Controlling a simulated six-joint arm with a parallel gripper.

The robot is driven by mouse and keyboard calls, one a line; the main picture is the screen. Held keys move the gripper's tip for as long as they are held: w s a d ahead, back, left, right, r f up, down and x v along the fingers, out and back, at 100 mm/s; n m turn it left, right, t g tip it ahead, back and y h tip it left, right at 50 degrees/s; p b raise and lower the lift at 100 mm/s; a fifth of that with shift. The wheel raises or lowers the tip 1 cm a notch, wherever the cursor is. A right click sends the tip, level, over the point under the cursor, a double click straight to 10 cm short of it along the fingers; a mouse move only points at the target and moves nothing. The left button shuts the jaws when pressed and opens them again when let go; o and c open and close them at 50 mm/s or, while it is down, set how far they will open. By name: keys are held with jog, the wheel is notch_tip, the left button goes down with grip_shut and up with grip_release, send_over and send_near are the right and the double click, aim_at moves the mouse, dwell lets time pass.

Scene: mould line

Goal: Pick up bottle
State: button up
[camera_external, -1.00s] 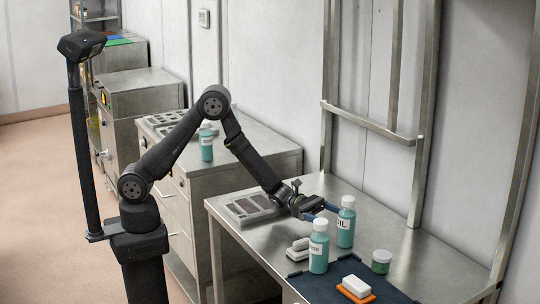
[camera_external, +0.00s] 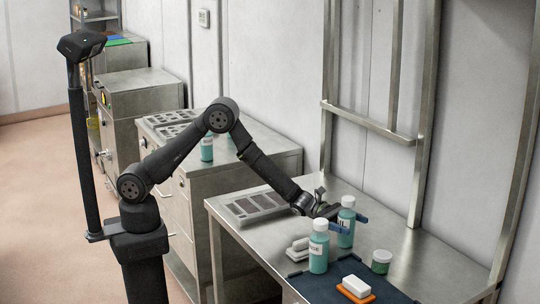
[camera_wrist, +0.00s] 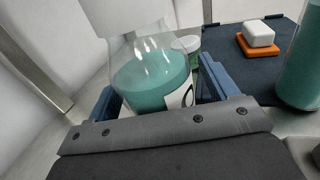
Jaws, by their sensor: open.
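Two teal bottles with white caps stand upright on the steel table. The rear bottle (camera_external: 345,226) is between the blue fingers of my open gripper (camera_external: 348,224), one finger on each side. In the wrist view this bottle (camera_wrist: 152,78) fills the space between the fingers (camera_wrist: 160,95), its white cap cut off at the top. I cannot tell whether the fingers touch it. The front bottle (camera_external: 318,250) stands nearer the external camera, at the edge of the dark mat; part of it shows at the right of the wrist view (camera_wrist: 303,70).
A green jar (camera_external: 381,262) with a white lid stands right of the bottles. A white block lies on an orange tray (camera_external: 343,291) on the dark mat (camera_external: 385,293). White pieces (camera_external: 297,248) lie left of the front bottle. A metal mould (camera_external: 258,205) lies behind them.

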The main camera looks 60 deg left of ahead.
jog(key=c, duration=1.3)
jog(key=shift+r, duration=0.15)
